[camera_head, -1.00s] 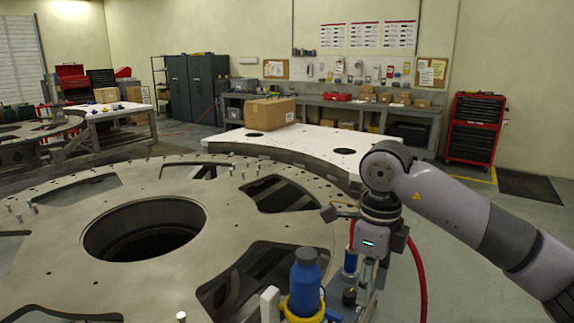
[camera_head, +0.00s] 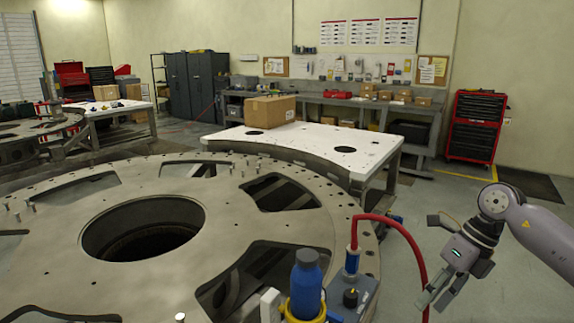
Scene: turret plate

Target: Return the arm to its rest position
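My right gripper (camera_head: 433,259) is at the right, out past the rim of the large metal turret plate (camera_head: 130,190). Its fingers are spread apart and nothing shows between them. My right arm reaches in from the right edge. The gripper is close to the red hose (camera_head: 421,262), but I cannot tell whether they touch. My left gripper and arm are not in view.
A blue bottle (camera_head: 306,285) in a yellow ring and a blue fitting (camera_head: 351,263) stand at the plate's near right edge. A white-topped table (camera_head: 310,140) with a cardboard box (camera_head: 270,110) stands behind. A red tool cabinet (camera_head: 475,127) is at back right. Floor right of the plate is open.

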